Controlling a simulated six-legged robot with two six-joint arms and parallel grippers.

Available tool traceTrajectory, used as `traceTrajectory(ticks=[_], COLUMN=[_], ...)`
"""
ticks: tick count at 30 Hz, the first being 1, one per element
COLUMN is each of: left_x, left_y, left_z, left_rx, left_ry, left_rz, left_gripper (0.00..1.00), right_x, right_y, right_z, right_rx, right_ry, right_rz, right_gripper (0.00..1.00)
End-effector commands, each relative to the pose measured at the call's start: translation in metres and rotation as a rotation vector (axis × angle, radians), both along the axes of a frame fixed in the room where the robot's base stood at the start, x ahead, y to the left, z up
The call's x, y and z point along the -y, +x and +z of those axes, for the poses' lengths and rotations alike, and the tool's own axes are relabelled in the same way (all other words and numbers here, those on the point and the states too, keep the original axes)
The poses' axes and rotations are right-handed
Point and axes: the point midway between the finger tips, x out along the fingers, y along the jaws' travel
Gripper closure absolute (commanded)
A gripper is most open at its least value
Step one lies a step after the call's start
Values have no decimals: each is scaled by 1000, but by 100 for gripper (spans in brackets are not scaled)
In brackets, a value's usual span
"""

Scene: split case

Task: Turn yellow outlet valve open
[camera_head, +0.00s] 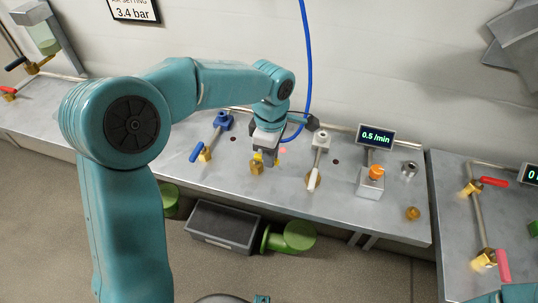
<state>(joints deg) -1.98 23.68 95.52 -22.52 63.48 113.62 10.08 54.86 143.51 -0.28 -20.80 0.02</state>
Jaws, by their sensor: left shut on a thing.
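The yellow outlet valve (256,163) sits on the metal bench, its brass body showing just below my gripper. My left gripper (262,152) comes down onto it from above and is shut on its yellow handle. The jaws hide most of the handle, so I cannot tell its exact angle. A small teal part at the bottom right corner seems to be my other arm; my right gripper is not in view.
A blue-handled valve (203,152) stands to the left and a white-handled valve (314,177) to the right. A display reading 0.5 /min (376,137) stands by an orange knob (376,172). A blue hose (309,60) hangs behind my gripper. A dark crate (221,227) lies below the bench.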

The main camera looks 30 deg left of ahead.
Motion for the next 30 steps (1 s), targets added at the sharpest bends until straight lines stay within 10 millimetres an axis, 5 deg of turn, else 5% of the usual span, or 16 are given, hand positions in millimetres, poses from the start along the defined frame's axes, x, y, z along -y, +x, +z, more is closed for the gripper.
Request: traceTrajectory(ticks=[20, 21, 23, 30], left_x=[0, 0, 0, -1], left_y=[4, 4, 4, 3], left_z=[2, 2, 2, 1], left_rx=[7, 7, 7, 4], left_ry=[-1, -1, -1, 0], left_rz=[62, 62, 62, 60], left_gripper=[100, 77, 57, 57], right_x=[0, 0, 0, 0], right_y=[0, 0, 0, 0], right_z=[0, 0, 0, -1], right_rx=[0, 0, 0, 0], right_ry=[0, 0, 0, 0], right_rz=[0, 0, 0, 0], right_gripper=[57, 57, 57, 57])
